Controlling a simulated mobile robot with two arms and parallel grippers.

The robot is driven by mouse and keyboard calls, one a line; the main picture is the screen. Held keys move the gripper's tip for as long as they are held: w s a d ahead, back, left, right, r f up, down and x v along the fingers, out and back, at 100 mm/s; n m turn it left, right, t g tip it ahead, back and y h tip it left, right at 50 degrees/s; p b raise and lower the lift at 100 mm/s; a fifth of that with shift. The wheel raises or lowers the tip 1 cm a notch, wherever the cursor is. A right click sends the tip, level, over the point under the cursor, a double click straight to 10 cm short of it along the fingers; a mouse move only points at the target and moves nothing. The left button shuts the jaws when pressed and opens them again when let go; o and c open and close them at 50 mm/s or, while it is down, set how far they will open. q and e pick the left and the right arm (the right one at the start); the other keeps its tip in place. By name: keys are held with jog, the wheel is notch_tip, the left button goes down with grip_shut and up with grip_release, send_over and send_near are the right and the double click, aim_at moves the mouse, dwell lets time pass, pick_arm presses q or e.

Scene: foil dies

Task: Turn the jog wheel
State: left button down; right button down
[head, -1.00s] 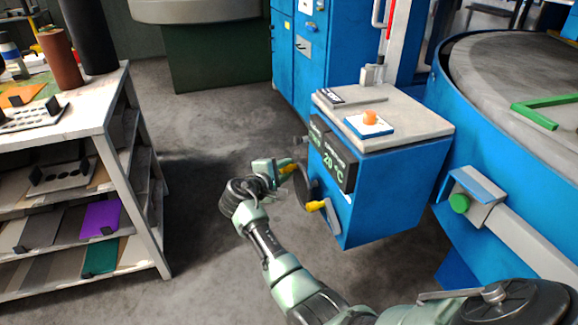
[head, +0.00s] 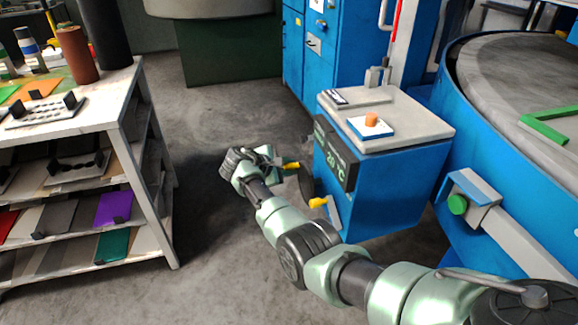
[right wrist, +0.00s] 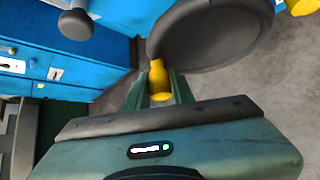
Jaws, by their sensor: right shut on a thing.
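The jog wheel (head: 306,183) is a dark disc on the left side of the blue cabinet (head: 390,190). It fills the top of the right wrist view (right wrist: 212,38). A yellow handle (right wrist: 159,78) stands out from its rim. My right gripper (head: 284,165) is at the wheel, with its green fingers (right wrist: 160,90) on both sides of the yellow handle, shut on it. In the head view the hand hides part of the handle. My left gripper is in neither view.
A display (head: 336,155) reads 20 °C. A shelf table (head: 130,110) stands left, and a large round blue machine (head: 510,150) right. Floor between shelf and cabinet is clear.

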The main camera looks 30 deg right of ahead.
jog(key=shift+d, duration=0.2)
jog(key=c, duration=1.2)
grip_release()
